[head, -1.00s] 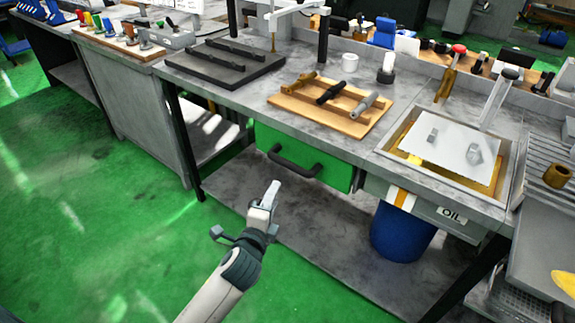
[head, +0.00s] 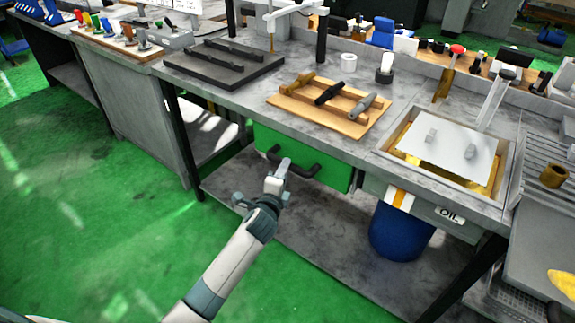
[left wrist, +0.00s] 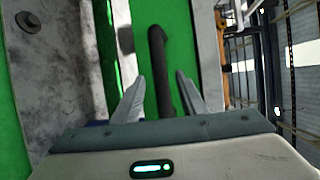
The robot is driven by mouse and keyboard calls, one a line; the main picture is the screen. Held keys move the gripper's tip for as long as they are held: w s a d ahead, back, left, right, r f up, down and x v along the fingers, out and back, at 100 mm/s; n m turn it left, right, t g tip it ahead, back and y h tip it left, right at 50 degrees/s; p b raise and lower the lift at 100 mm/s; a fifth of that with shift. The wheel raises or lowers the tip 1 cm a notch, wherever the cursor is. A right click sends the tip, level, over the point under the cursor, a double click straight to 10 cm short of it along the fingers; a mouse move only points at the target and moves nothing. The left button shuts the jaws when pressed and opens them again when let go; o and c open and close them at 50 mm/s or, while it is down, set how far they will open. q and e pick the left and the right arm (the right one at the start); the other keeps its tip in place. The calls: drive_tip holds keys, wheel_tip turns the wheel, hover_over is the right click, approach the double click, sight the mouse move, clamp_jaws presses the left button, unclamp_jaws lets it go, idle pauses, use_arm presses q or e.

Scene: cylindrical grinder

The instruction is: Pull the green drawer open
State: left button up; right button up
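The green drawer (head: 330,176) sits under the grey workbench top, and its front looks flush with the bench. It has a dark bar handle (head: 300,170). My left gripper (head: 283,167) is at the handle in the head view. In the left wrist view, the handle (left wrist: 158,70) runs between the two spread fingers of my left gripper (left wrist: 160,95), with gaps on both sides. The green drawer front (left wrist: 180,45) lies behind it. The fingers look open, not closed on the handle. My right gripper is not in view.
The workbench top (head: 225,103) carries a wooden board (head: 325,118) with tools and a dark plate (head: 222,66). A blue bin (head: 400,232) stands under the oil tray (head: 493,183). The green floor (head: 75,200) in front is clear.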

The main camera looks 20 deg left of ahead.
use_arm(q)
drive_tip(key=shift+w+a+f, duration=0.1)
drive_tip(key=shift+w+f, duration=0.15)
drive_tip(key=shift+w, duration=0.85)
drive_tip(key=shift+w+f, duration=0.2)
drive_tip(key=shift+w, duration=0.85)
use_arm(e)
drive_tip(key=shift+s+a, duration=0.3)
